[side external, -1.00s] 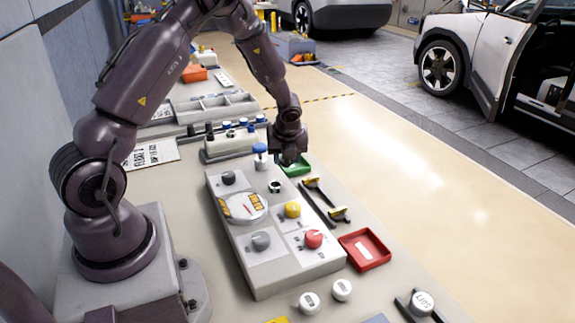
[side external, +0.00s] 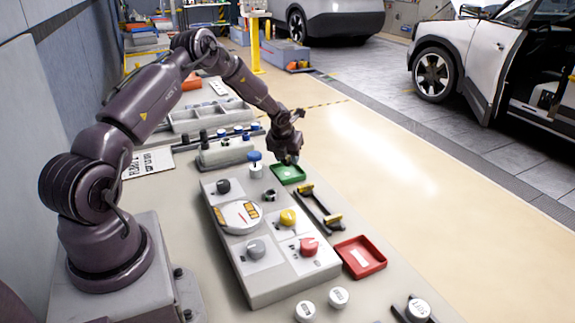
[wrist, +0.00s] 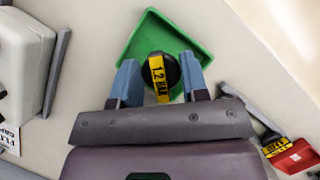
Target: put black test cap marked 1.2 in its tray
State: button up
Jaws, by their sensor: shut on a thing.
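The black test cap (wrist: 173,72) has a yellow label reading 1.2 BAR and shows in the wrist view between the two blue-grey fingers. My gripper (wrist: 161,82) is shut on it and holds it over the near part of the green tray (wrist: 146,44). In the side external view my gripper (side external: 290,160) is just above the green tray (side external: 287,175). The cap is too small to make out there. I cannot tell whether the cap touches the tray floor.
The grey panel (side external: 262,283) with a gauge and coloured knobs stands in front of the tray. A red tray (side external: 375,262) lies further along. Black tools with yellow ends (side external: 305,188) lie beside the panel. Two white caps (side external: 338,297) are at the front.

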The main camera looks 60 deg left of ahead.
jog(key=shift+f, duration=1.4)
jog(key=shift+f, duration=0.1)
jog(key=o, duration=0.5)
jog(key=shift+o, duration=0.2)
